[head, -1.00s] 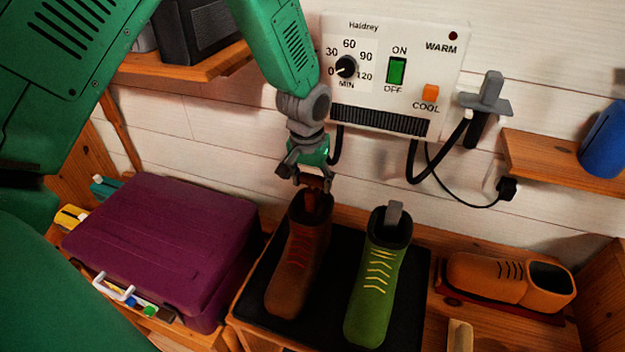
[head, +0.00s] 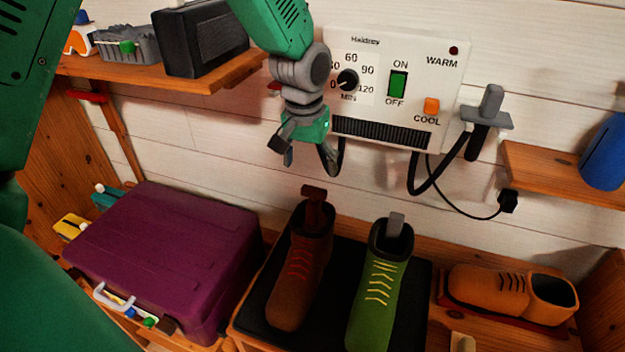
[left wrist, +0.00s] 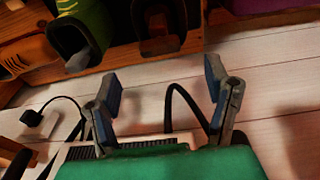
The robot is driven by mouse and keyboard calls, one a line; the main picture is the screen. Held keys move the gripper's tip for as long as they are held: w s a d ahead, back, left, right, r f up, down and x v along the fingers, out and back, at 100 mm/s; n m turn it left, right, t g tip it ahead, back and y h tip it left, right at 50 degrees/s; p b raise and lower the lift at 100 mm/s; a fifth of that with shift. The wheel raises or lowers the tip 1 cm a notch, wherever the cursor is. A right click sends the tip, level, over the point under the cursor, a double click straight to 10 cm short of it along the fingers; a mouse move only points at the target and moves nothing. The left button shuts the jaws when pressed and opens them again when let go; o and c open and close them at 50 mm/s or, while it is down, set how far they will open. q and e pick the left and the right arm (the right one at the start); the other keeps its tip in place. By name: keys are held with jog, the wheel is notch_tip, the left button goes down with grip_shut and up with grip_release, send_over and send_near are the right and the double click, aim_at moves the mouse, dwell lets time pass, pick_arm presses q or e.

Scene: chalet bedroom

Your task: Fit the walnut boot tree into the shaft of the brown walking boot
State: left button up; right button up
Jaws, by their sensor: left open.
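The brown walking boot (head: 297,280) with red laces stands upright on a black mat. The walnut boot tree (head: 314,205) sits in its shaft, its T-shaped top sticking out above the rim; how deep it sits inside is hidden. In the left wrist view the boot tree (left wrist: 158,22) shows within the dark shaft opening at the top. My left gripper (head: 303,148) is open and empty, above the boot and apart from the tree, in front of the dryer panel. In the left wrist view its two fingers (left wrist: 162,88) are spread with nothing between them. My right gripper is not in view.
A green boot (head: 375,300) with a grey insert (head: 396,225) stands right of the brown one on the black mat (head: 262,318). A purple case (head: 165,255) is at left, an orange boot (head: 490,288) at right. The wall dryer (head: 395,75) and its hoses are close to my gripper.

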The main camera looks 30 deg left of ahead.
pick_arm(q)
jog(key=shift+m+g, duration=0.5)
jog(key=shift+m, duration=0.3)
jog(key=s+f, duration=0.4)
jog(key=f, duration=0.2)
jog(key=s+d+f, duration=0.1)
jog(key=s+f, duration=0.4)
jog(key=f, duration=0.1)
jog(key=s+d+f, duration=0.1)
jog(key=s+f, duration=0.3)
jog(key=f, duration=0.2)
jog(key=shift+s+d+f, duration=0.2)
jog(key=shift+s+d, duration=0.05)
jog(key=shift+s, duration=0.15)
jog(key=s+f, duration=0.3)
jog(key=s, duration=0.4)
jog(key=s+f+m, duration=0.1)
jog(key=s+f, duration=0.2)
jog(key=s, duration=0.5)
jog(key=shift+d+f+m, duration=0.3)
jog(key=shift+d, duration=0.05)
